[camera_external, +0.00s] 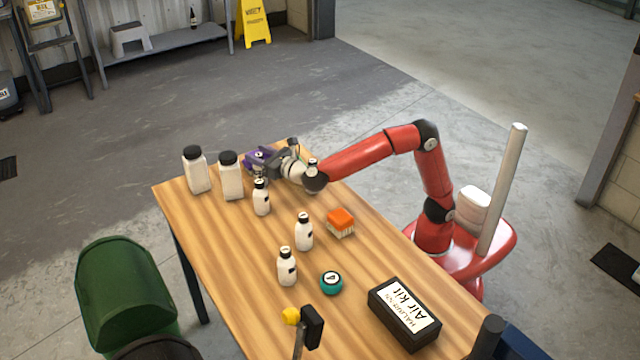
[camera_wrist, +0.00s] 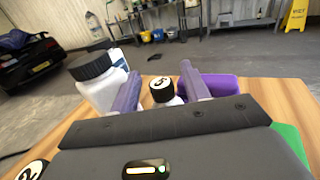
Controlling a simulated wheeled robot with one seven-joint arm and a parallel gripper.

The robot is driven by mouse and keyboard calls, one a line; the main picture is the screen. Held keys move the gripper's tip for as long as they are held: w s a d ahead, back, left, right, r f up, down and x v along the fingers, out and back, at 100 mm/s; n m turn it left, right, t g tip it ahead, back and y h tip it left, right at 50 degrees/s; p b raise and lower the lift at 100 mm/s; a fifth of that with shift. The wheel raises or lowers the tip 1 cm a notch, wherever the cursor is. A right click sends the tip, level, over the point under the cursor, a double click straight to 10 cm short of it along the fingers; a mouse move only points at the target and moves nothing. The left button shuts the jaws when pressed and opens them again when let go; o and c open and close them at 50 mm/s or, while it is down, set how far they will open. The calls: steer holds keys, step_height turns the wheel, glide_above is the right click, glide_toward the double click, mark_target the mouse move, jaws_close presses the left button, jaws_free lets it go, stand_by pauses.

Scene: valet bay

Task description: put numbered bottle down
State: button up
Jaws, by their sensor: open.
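A small white bottle with a black cap and a white numbered top (camera_wrist: 163,90) stands between the fingers of my gripper (camera_wrist: 160,92) in the wrist view. The number looks like a 5. My gripper (camera_external: 266,162) is open around the bottle at the far end of the wooden table (camera_external: 240,262). The cap also shows in the external view (camera_external: 259,155), against purple. The bottle's base is hidden, and I cannot tell whether it touches the table. A purple container (camera_wrist: 222,86) is just right of the fingers in the wrist view.
Two large white jars (camera_external: 197,172) (camera_external: 231,178) stand left of my gripper. Several small white bottles (camera_external: 262,199), an orange brush (camera_external: 341,221), a teal round item (camera_external: 331,283) and a black Air Kit box (camera_external: 405,313) are spread along the table. A green bin (camera_external: 125,290) is beside it.

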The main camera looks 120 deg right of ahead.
steer(key=shift+r, duration=0.15)
steer(key=shift+s+a, duration=0.1)
steer(key=shift+a, duration=0.2)
step_height(320, 180, up, 7)
steer(key=s+a, duration=0.1)
steer(key=a, duration=0.1)
steer(key=shift+a, duration=0.15)
